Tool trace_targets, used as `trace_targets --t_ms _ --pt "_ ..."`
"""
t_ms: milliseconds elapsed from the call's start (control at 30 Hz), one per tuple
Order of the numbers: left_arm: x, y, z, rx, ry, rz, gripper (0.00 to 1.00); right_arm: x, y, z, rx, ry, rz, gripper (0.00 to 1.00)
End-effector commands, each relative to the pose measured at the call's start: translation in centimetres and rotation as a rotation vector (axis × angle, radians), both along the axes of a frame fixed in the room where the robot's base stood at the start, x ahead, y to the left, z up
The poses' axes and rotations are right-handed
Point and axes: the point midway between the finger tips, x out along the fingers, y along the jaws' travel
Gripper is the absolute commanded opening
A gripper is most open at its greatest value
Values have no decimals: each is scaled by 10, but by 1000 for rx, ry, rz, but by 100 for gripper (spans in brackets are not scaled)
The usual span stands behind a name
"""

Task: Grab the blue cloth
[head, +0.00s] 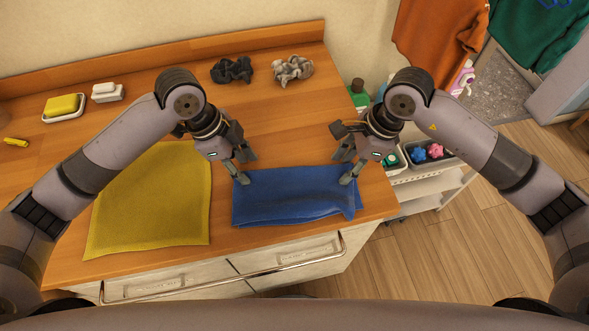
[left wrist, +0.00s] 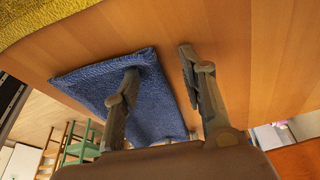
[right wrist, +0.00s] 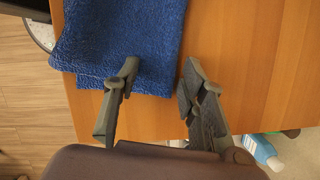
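The blue cloth (head: 292,198) lies folded on the wooden counter (head: 290,125) near its front edge. My left gripper (head: 245,166) is open at the cloth's back left corner. In the left wrist view, one finger overlaps the cloth (left wrist: 78,80) and the other is over bare wood. My right gripper (head: 343,168) is open at the cloth's back right part. In the right wrist view, one finger overlaps the edge of the cloth (right wrist: 150,35) and the other is over bare wood. I cannot tell whether the fingers touch the cloth.
A yellow cloth (head: 155,205) lies left of the blue one. Dark (head: 231,70) and grey (head: 292,69) crumpled items lie at the back. A soap dish (head: 63,107) is at the far left. A handle rail (head: 225,275) runs along the front. A white cart (head: 425,190) stands right.

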Motion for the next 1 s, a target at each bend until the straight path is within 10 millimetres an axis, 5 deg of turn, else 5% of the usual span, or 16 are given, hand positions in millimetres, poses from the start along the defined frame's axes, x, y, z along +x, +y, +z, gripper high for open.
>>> trace_targets --t_ms 1000 --pt "0 0 -2 2 2 0 8 0 -1 -5 -3 3 -1 8"
